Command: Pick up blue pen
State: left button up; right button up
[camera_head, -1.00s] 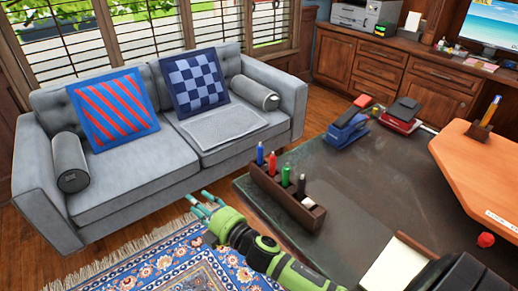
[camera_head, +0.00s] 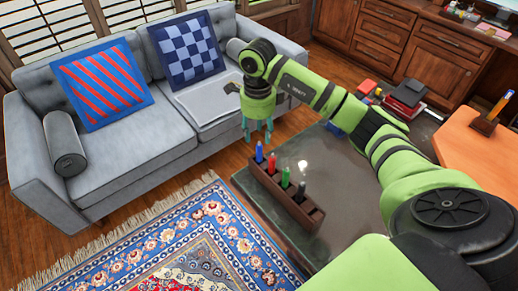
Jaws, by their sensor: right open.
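The blue pen (camera_head: 259,153) stands upright in the far left end of a dark wooden pen holder (camera_head: 308,216) on the desk. Red, green and dark pens stand in the same holder. My right gripper (camera_head: 257,137) points down with its teal fingers apart and empty. It is just above the blue pen's top in the picture; the exact gap in depth is hard to tell. My left gripper is out of view.
The dark desk top (camera_head: 335,175) is partly hidden by my right arm. A blue stapler and a red and black device (camera_head: 405,97) sit behind the arm. A grey sofa (camera_head: 120,150) and patterned rug (camera_head: 215,225) lie to the left.

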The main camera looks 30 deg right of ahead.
aim_at(260, 145)
jog(key=f, duration=0.1)
jog(key=f+p, duration=0.1)
jog(key=f, duration=0.1)
jog(key=s+f+p, duration=0.1)
jog(key=f, duration=0.1)
jog(key=shift+a+f, duration=0.1)
jog(key=shift+f, duration=0.05)
jog(key=shift+w+f, duration=0.15)
jog(key=shift+f, duration=0.4)
grip_shut()
